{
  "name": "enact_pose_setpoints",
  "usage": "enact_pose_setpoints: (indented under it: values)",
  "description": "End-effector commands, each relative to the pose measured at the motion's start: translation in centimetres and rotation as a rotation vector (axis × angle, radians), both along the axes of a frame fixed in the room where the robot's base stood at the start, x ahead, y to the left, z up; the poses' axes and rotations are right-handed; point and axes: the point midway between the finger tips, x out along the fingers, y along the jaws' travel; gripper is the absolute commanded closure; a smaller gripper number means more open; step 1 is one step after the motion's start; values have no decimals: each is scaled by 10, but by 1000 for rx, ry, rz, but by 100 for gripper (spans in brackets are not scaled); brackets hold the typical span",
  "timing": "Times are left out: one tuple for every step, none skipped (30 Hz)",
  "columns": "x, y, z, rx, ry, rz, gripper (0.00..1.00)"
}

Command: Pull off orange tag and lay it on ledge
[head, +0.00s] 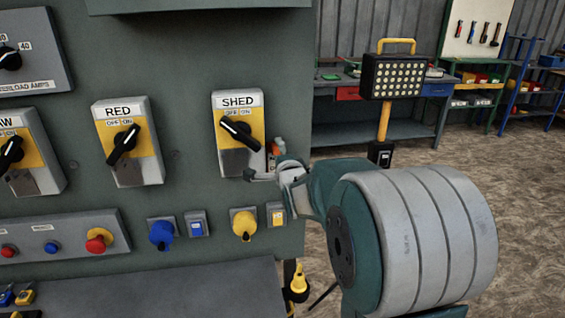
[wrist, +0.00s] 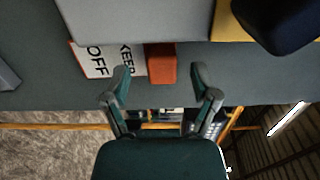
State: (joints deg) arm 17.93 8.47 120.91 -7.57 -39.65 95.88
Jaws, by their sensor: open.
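The orange tag (wrist: 162,64) shows in the wrist view as an orange block beside a white card (wrist: 106,60) reading "KEEP OFF", just under the grey switch box. In the head view, a small patch of the orange tag (head: 276,148) shows at the right side of the SHED switch (head: 238,133), mostly hidden by my gripper. My gripper (wrist: 163,84) is open, its fingers spread to either side of the tag's near end, with nothing visibly held. It also shows in the head view (head: 268,165). The grey ledge (head: 150,290) runs along the panel's bottom.
The RED switch (head: 128,140) is left of SHED. Buttons and knobs, including a yellow knob (head: 244,224), sit below. Small padlocks (head: 20,296) lie on the ledge's left end; its middle and right are clear. A work lamp (head: 392,77) stands behind at right.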

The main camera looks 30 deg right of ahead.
Motion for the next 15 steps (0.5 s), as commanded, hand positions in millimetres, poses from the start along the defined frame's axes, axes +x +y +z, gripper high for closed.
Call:
enact_pose_setpoints:
  values:
    - [6, -1, -1, 0, 1, 0, 23]
    - [8, -2, -1, 0, 1, 0, 23]
    - [11, -2, 0, 0, 1, 1, 23]
    - [12, -3, 0, 0, 1, 0, 23]
    - [13, -3, 0, 0, 1, 0, 23]
    - [14, -3, -1, 0, 1, 0, 23]
    - [15, -3, -1, 0, 1, 0, 23]
    - [15, -3, -1, 0, 1, 0, 23]
    - [15, -3, 0, 0, 1, 0, 23]
    - [15, -3, 0, 0, 1, 0, 23]
    - [15, -3, 0, -1, 1, 0, 23]
    - [15, -3, 0, -1, 1, 0, 23]
    - [15, -3, 0, -1, 1, 0, 23]
    - [15, -3, 0, -1, 1, 0, 32]
    - [15, -3, 0, -1, 1, 0, 50]
